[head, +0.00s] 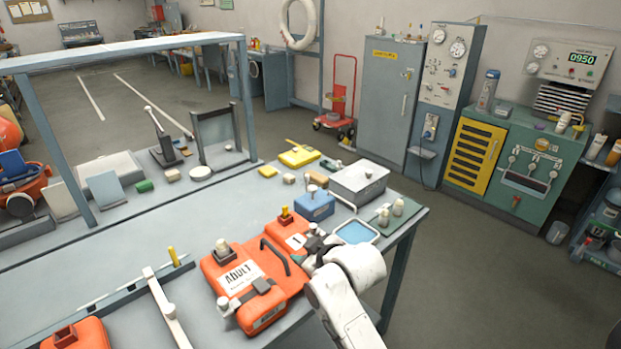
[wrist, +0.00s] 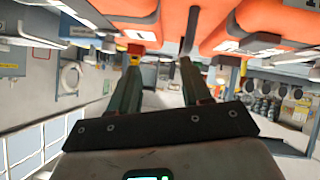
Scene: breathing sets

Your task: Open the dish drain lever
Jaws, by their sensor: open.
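A shallow dish with blue liquid (head: 357,232) and a pale rim sits near the bench's right edge, just beyond my wrist. A thin pale bent bar (head: 342,200) stands at its back left; I cannot tell whether this is the drain lever. My gripper (head: 312,240) is low over the smaller orange set, left of the dish, its fingers partly hidden by my wrist. In the wrist view my gripper (wrist: 162,65) is open, with nothing clearly held between its fingers. The dish cannot be made out in the wrist view.
The orange ADULT case (head: 240,278) with its dark handle lies left of my gripper. The floor right of the bench is clear.

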